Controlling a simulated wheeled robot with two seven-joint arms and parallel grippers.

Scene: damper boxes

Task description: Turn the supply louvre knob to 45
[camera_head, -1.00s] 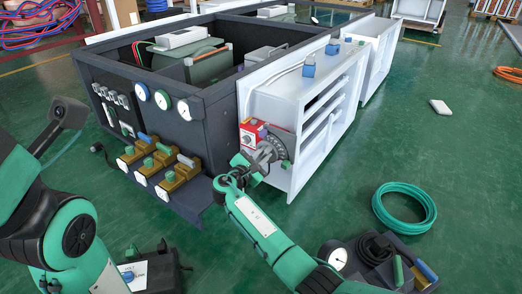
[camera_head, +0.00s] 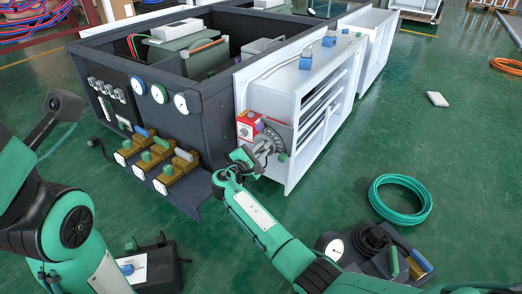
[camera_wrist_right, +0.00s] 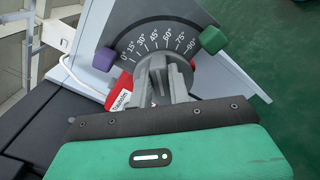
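The supply louvre dial (camera_head: 278,138) is a dark grey plate on the white unit's near face. In the right wrist view its scale (camera_wrist_right: 160,38) runs from 0° to 90°. A grey knob (camera_wrist_right: 160,64) sits at its centre. A purple block (camera_wrist_right: 104,59) is near the 0° end and a green block (camera_wrist_right: 213,40) near the 90° end. My right gripper (camera_head: 260,152) is at the dial, its fingers (camera_wrist_right: 162,88) on either side of the knob; whether they press on it is unclear. The knob's pointer is hidden.
A red box (camera_head: 248,122) is beside the dial at its left. Brass valves (camera_head: 160,160) and round gauges (camera_head: 159,94) are on the dark unit to the left. A coiled green hose (camera_head: 400,203) and a tool case (camera_head: 375,245) lie on the floor at right.

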